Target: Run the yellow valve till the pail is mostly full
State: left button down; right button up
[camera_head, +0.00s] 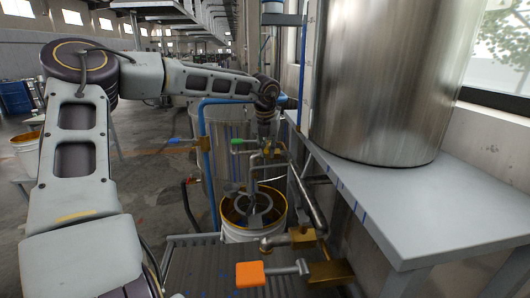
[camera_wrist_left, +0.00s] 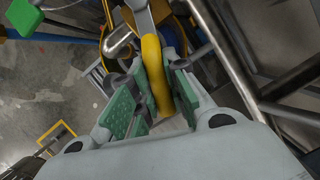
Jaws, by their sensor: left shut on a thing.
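The yellow valve handle (camera_wrist_left: 155,75) lies between the two green finger pads of my left gripper (camera_wrist_left: 156,95) in the left wrist view, and the gripper is shut on it. In the head view my left arm reaches over from the left, and its gripper (camera_head: 268,137) is small among the pipes above the pail. The yellow handle is hard to make out there. The white pail (camera_head: 254,234) with a yellow-stained rim stands upright below the pipework. Pipes and a round metal part cover much of its mouth, so I cannot tell its fill level. My right gripper is not in view.
Other valve handles are near: green (camera_head: 238,141), blue (camera_head: 180,140) and a large orange one (camera_head: 250,273) in front. A steel tank (camera_head: 385,80) stands on a grey bench (camera_head: 430,205) at the right. Open floor (camera_head: 160,185) lies left of the pail.

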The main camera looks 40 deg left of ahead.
pick_arm(q)
jog(key=shift+w+d+n, duration=0.1)
jog(key=shift+d+n, duration=0.05)
jog(key=shift+n, duration=0.15)
jog(key=shift+w+d, duration=0.1)
jog(key=shift+w+d+n+g+y+b, duration=0.2)
jog(key=shift+w+d+n+b, duration=0.35)
jog(key=shift+n, duration=0.35)
jog(key=shift+w+d+n+g+y+b, duration=0.25)
jog(key=shift+d+n+b, duration=0.1)
jog(key=shift+n+b, duration=0.45)
jog(key=c, duration=1)
grip_release()
jog(key=shift+c, duration=0.2)
jog(key=shift+r, duration=0.1)
